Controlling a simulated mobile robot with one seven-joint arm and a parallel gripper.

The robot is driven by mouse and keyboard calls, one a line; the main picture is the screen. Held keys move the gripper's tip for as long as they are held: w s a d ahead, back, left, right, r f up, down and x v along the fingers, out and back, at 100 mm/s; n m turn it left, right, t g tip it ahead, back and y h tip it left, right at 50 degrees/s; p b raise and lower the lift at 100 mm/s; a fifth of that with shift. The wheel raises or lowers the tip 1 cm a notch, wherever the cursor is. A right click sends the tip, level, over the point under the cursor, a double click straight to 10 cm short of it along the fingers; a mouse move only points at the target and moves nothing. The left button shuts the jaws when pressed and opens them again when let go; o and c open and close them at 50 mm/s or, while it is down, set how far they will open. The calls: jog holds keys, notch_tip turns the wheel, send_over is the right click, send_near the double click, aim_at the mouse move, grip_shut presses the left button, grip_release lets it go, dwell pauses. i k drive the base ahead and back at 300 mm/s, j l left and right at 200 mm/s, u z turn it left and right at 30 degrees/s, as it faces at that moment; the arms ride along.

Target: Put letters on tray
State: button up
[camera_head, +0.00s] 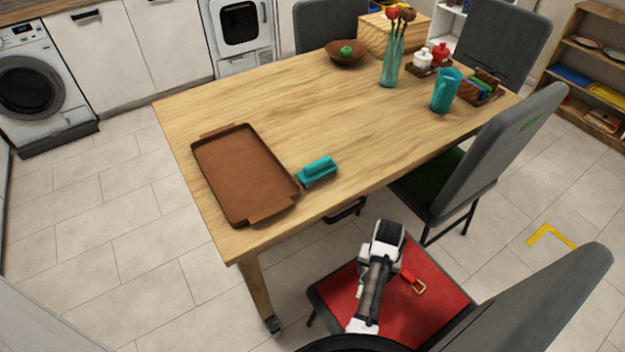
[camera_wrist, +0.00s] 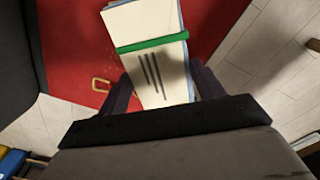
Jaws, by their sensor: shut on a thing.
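A bundle of letters (camera_wrist: 150,65), pale with a green band around it, is between the two fingers of my gripper (camera_wrist: 164,88) in the wrist view. My gripper is shut on the bundle, above the red seat (camera_head: 345,292) of the front chair. In the head view my gripper (camera_head: 388,238) is seen from behind and hides the letters. The brown tray (camera_head: 235,172) lies on the left end of the wooden table, up and left of my gripper. Its surface is empty.
A teal object (camera_head: 318,170) sits just right of the tray. A red strap with a gold buckle (camera_head: 417,287) lies on the seat. Chair backs (camera_head: 500,150) stand at right. A teal pitcher (camera_head: 446,90), vase (camera_head: 391,65) and bowl (camera_head: 346,56) stand toward the table's far side. The table's middle is clear.

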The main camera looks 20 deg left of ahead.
aim_at(234, 186)
jog(key=k+j+u, duration=0.1)
jog(key=k+j, duration=0.15)
jog(key=j, duration=0.15)
jog(key=k+j, duration=0.2)
jog(key=j, duration=0.15)
jog(key=k+j+u, duration=0.15)
jog(key=j, duration=0.9)
jog(key=i+j+z, duration=0.1)
jog(key=j, duration=0.3)
jog(key=i+j, duration=0.2)
jog(key=j, duration=0.2)
jog(key=z, duration=0.05)
